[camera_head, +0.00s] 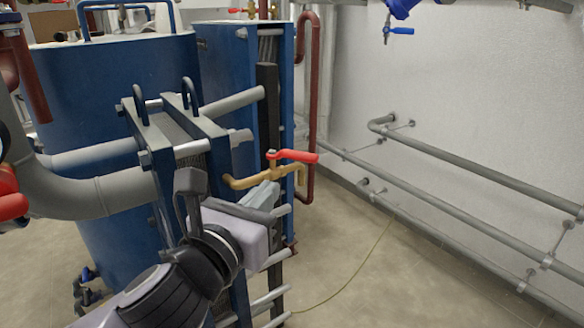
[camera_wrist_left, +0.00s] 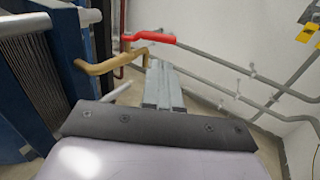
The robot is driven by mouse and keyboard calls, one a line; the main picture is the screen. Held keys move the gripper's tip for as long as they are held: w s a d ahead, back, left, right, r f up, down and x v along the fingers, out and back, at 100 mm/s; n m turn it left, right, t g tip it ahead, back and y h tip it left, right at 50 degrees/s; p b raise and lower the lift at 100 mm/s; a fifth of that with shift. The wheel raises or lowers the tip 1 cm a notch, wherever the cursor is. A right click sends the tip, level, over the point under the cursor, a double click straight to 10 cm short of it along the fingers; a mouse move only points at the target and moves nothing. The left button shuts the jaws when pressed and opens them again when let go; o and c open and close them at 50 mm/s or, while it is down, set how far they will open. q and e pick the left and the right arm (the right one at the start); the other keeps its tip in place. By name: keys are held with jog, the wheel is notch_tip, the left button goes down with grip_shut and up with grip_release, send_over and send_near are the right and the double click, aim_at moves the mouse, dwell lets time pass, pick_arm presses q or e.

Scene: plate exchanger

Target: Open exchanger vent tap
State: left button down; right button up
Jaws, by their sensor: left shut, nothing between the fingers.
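The vent tap is a bent brass pipe (camera_head: 246,183) with a red lever handle (camera_head: 293,156) on top, at the front of the blue plate exchanger (camera_head: 178,122). The lever points right, and seems to run roughly along the brass body. In the left wrist view the red handle (camera_wrist_left: 150,37) and brass pipe (camera_wrist_left: 95,68) show beyond the fingers. My left gripper (camera_head: 268,188) is shut and empty. Its grey fingertips (camera_wrist_left: 157,64) are close to the brass body, below the red handle; I cannot tell whether they touch. My right gripper is not in view.
A large blue tank (camera_head: 110,85) and grey pipes (camera_head: 85,195) stand at the left. A dark red pipe (camera_head: 314,90) runs upright behind the tap. Grey wall pipes (camera_head: 450,210) line the right wall. The floor (camera_head: 400,290) between is mostly clear, with a thin yellow-green cable (camera_head: 362,262).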

aim_at(300, 159)
pick_arm(q)
jog(key=x, duration=0.9)
jog(key=shift+w+d+b, duration=0.2)
jog(key=shift+w+b, duration=0.1)
jog(key=shift+b, duration=0.1)
